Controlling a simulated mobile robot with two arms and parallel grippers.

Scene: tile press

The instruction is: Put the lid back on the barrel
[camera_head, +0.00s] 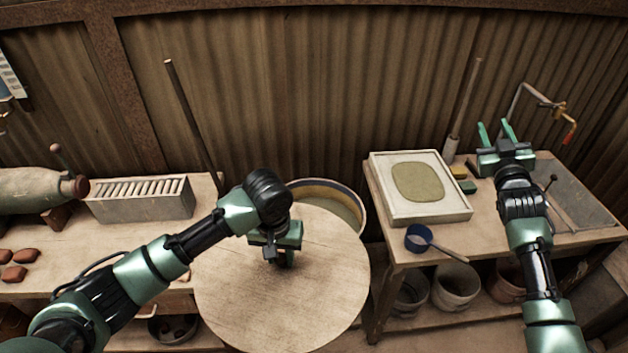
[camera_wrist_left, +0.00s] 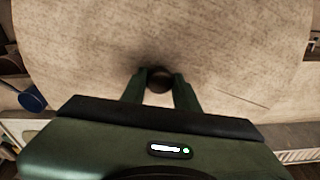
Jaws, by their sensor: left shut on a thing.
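The lid (camera_head: 320,310) is a large round pale wooden disc in the front middle of the head view. My left gripper (camera_head: 284,260) is over the lid's middle, shut on its dark round knob (camera_wrist_left: 159,79), which shows between the fingers in the left wrist view. The barrel (camera_head: 352,190) is behind the lid, and its rim and part of its inside show. The lid overlaps the barrel's near side in the picture; whether they touch I cannot tell. My right gripper (camera_head: 496,134) is open and empty above the right table.
The right table (camera_head: 395,255) holds a framed tray (camera_head: 440,216) with a greenish slab and a blue cup (camera_head: 418,238) with a handle. Pots (camera_head: 455,288) stand below it. The left bench (camera_head: 120,245) carries a slotted box (camera_head: 140,207). A pole (camera_head: 190,120) leans behind the barrel.

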